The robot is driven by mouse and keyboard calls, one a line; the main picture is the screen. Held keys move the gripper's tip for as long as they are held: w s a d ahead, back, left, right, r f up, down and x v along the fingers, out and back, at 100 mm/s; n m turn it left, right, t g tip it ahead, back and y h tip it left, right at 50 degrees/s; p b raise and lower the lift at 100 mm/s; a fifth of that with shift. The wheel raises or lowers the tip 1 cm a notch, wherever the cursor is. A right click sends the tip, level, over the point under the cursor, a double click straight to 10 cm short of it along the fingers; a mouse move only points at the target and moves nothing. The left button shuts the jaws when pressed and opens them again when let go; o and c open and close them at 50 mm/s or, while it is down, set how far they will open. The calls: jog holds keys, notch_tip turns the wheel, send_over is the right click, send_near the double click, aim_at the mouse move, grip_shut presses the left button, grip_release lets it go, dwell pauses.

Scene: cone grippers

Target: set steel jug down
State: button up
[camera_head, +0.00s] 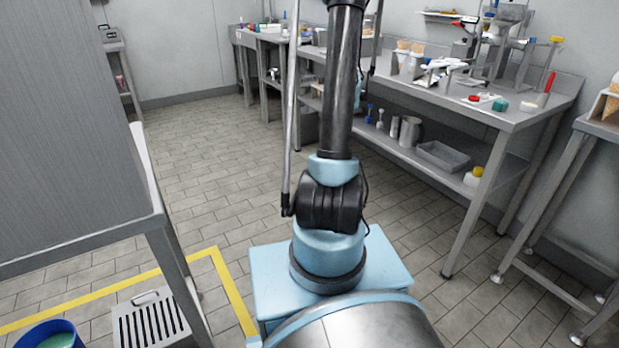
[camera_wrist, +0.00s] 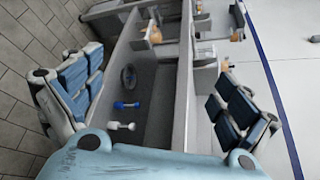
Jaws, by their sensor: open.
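A steel jug (camera_head: 411,131) stands upright on the lower shelf of the long steel table at the right in the head view, with a narrower steel cylinder (camera_head: 394,127) close to its left. My gripper (camera_wrist: 160,85) is open in the wrist view, its two dark blue padded fingers wide apart with nothing held between them. A dark round-rimmed thing (camera_wrist: 128,76) shows on a lower surface between the fingers; I cannot tell whether it is the jug. My gripper does not show in the head view, where my arm blocks the middle.
The lower shelf (camera_head: 455,186) also bears a grey tray (camera_head: 442,156), a yellow-capped white bottle (camera_head: 473,176) and small blue-topped items (camera_head: 380,118). The table top (camera_head: 510,116) is crowded at the back. Tiled floor (camera_head: 215,175) is free left of my arm; a steel cabinet (camera_head: 70,130) stands at left.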

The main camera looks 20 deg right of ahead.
jog(key=s+a+r+n+g+y, duration=0.2)
jog(key=s+a+n+g+y, duration=0.3)
jog(key=s+a+n, duration=1.25)
jog(key=s+a+f+n+g+h, duration=0.1)
jog(key=s+f, duration=0.3)
jog(key=s, duration=0.8)
jog(key=s+a+f+n+g+h, duration=0.1)
jog(key=s+a+f+n+g, duration=0.2)
jog(key=s, duration=1)
jog(key=s+a+f+n+g+h, duration=0.1)
jog(key=s+a+f+n+g, duration=0.1)
jog(key=s, duration=1)
notch_tip(320, 180, down, 3)
jog(key=shift+s+a+f+g+h, duration=0.1)
jog(key=shift+s+a+g+h, duration=0.25)
jog(key=shift+a+g, duration=0.55)
jog(key=shift+d+n, duration=0.25)
